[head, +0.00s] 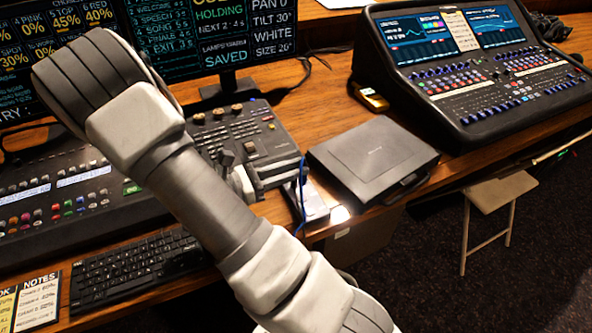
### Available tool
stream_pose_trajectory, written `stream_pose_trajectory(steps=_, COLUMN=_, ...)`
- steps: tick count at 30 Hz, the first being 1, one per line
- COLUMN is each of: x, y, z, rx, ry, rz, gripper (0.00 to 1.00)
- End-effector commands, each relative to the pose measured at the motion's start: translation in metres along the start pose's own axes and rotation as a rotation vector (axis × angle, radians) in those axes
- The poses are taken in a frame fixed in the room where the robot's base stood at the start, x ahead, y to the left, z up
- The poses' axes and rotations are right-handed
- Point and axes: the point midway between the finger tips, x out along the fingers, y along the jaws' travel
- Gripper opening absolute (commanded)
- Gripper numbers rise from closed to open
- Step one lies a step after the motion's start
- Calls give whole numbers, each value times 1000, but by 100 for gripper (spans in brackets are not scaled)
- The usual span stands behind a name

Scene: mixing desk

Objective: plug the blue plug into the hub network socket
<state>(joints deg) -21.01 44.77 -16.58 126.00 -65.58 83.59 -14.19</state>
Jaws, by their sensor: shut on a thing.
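My gripper (278,173) shows past the edge of my forearm, low over the desk beside the lower right end of the lighting console. It is shut on the blue plug (302,172), of which only a small blue part shows. A thin blue cable (299,207) hangs from the plug and passes behind my arm. A small grey box (314,205), which looks like the hub, lies just below and right of the gripper.
A closed black laptop-like case (372,160) lies close right of the gripper. The lighting console (240,130) is close on the left, the keyboard (135,268) at lower left. A large mixing desk (480,75) stands at right. The desk's front edge (345,225) is near.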

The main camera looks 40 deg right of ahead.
Motion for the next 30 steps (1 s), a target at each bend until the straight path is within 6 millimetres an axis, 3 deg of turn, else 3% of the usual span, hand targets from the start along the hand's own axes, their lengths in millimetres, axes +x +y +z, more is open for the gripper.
stream_pose_trajectory(steps=13, x=0, y=0, z=-45, rx=1, ry=1, rz=-1, gripper=0)
stream_pose_trajectory(steps=30, x=0, y=0, z=-50, rx=0, ry=2, rz=-1, gripper=0)
